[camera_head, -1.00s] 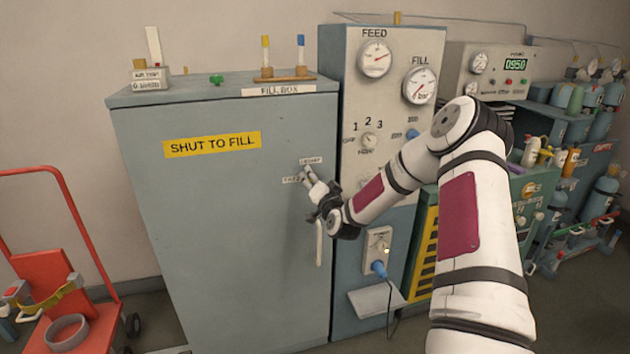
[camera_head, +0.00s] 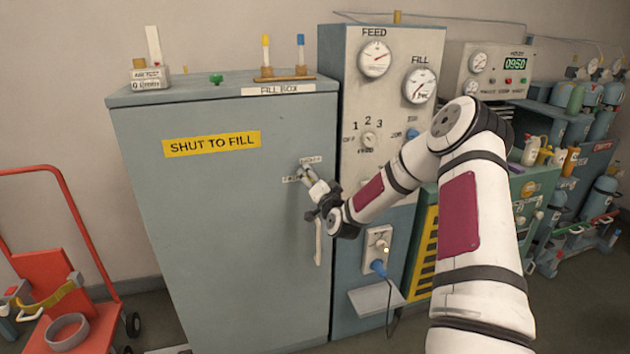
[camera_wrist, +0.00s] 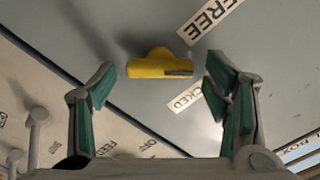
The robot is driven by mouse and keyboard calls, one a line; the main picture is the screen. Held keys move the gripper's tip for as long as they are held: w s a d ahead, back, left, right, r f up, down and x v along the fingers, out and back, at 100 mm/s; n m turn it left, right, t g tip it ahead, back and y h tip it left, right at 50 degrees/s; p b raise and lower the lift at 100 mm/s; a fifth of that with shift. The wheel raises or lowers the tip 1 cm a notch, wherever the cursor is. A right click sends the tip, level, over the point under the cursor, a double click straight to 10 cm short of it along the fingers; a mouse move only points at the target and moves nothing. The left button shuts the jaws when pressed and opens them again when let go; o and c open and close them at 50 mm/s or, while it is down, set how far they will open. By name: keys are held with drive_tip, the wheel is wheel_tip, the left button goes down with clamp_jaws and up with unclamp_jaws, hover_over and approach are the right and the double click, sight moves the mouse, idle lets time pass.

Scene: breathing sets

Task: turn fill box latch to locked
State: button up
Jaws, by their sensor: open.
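The fill box (camera_head: 220,240) is a large grey-blue cabinet, and its door looks shut. Its yellow latch (camera_wrist: 160,65) shows in the wrist view as a short bar with a rounded hump and a dark mark at its right end. The FREE label (camera_wrist: 211,19) is above right of it and the LOCKED label (camera_wrist: 185,99) below right. Which label the latch points to I cannot tell. My gripper (camera_wrist: 160,84) is open, with a green-padded finger on either side of the latch and no clear contact. In the head view my gripper (camera_head: 310,178) is at the door's upper right and hides most of the latch.
A pale vertical handle (camera_head: 318,242) is on the door just below my gripper. The panel (camera_head: 352,90) with gauges and a selector knob stands close on the right. A red trolley (camera_head: 70,310) stands at the left. The door's left part is clear.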

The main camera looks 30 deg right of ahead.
drive_tip(key=v, duration=1.2)
idle(0.3)
drive_tip(key=s+a+r+n+g+y+p, duration=0.1)
drive_tip(key=s+a+r+n+g+y, duration=0.2)
drive_tip(key=a, duration=0.4)
drive_tip(key=s+a+r+n+g+y+p, duration=0.1)
drive_tip(key=s+a+r+n+g, duration=0.15)
drive_tip(key=a+r+n, duration=0.3)
drive_tip(key=s+a+r+n+g, duration=0.1)
drive_tip(key=s+a+r+g, duration=0.1)
drive_tip(key=s, duration=0.8)
drive_tip(key=s+a+r+n+g+p, duration=0.1)
drive_tip(key=s+a+r+g, duration=0.2)
drive_tip(key=s, duration=0.8)
drive_tip(key=s+a+r+n+g+y+p, duration=0.1)
drive_tip(key=s+a+r, duration=0.4)
drive_tip(key=s, duration=0.6)
drive_tip(key=shift+a+r+n+g, duration=0.15)
drive_tip(key=shift+a+n+g, duration=0.2)
drive_tip(key=shift+a+g, duration=0.6)
drive_tip(key=shift+s+a, duration=0.1)
drive_tip(key=shift+s, duration=0.05)
drive_tip(key=shift+c, duration=0.6)
